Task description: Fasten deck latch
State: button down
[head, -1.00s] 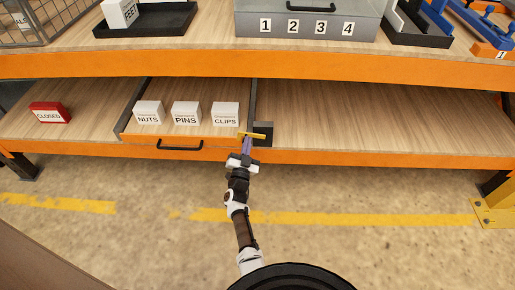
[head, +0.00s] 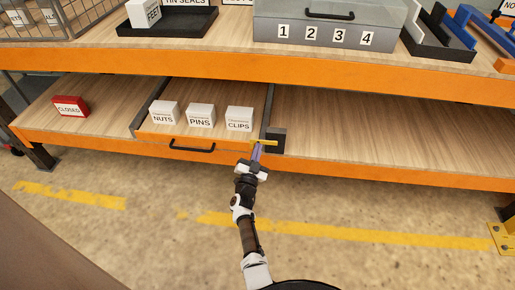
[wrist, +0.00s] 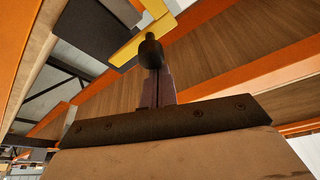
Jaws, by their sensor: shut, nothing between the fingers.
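The yellow deck latch (head: 263,142) lies as a short, nearly level bar at the front right corner of the pull-out deck (head: 190,129), reaching across to a dark block (head: 276,138). In the wrist view the yellow latch (wrist: 136,46) looks bent, with a dark round knob (wrist: 151,50) in front of it. My gripper (head: 257,152) is shut and empty, its fingertips just below the latch. In the wrist view the shut fingers (wrist: 156,80) reach up to the knob; I cannot tell whether they touch it.
White boxes marked NUTS (head: 164,113), PINS (head: 201,116) and CLIPS (head: 239,119) stand on the deck behind its black handle (head: 192,147). A red CLOSED sign (head: 70,106) stands at left. The lower shelf right of the block is bare. The upper shelf (head: 190,54) overhangs.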

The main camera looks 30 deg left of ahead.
notch_tip(320, 180, up, 20)
jog(key=p, duration=0.7)
